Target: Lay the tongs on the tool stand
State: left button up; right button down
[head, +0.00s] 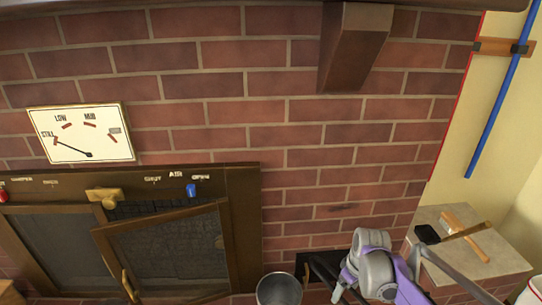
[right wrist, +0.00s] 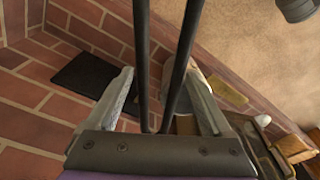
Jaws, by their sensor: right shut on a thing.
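In the right wrist view, my right gripper (right wrist: 163,110) is shut on the tongs (right wrist: 143,60). They show as two long dark rods running up between its pale fingers and out of the top of the picture. The far ends of the tongs are outside that view. In the head view, my grey and purple right arm is at the bottom right and hides most of what it holds. A dark ledge or rack (head: 322,267) sits just left of the arm against the brick wall. I cannot tell whether it is the tool stand. My left gripper is not in view.
A stone-topped block (head: 425,215) at right carries a black-headed brush (head: 428,235) and a wooden piece (head: 468,240). A metal bucket (head: 279,290) stands left of my arm. The oven door (head: 168,250) stands ajar at left. A blue pole (head: 497,105) hangs at right.

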aim_at(332, 288)
jog(key=a+r+m, duration=0.1)
jog(key=m, duration=0.1)
jog(key=a+r+m, duration=0.1)
jog(key=m, duration=0.1)
jog(key=a+r+m, duration=0.1)
jog(key=m, duration=0.1)
jog(key=shift+w+a+r+m+h, duration=0.2)
jog(key=shift+a+m+h, duration=0.1)
jog(key=shift+a+h, duration=0.1)
pick_arm(q)
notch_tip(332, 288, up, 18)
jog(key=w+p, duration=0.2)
jog(key=p, duration=1.3)
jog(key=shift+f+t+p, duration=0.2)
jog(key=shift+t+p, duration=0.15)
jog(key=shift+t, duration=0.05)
pick_arm(e)
jog(key=r, duration=0.1)
jog(key=s+r, duration=0.1)
jog(key=r, duration=0.1)
jog(key=s+r, duration=0.1)
jog(key=r, duration=0.1)
jog(key=shift+s+d+r, duration=0.1)
jog(key=shift+d, duration=0.05)
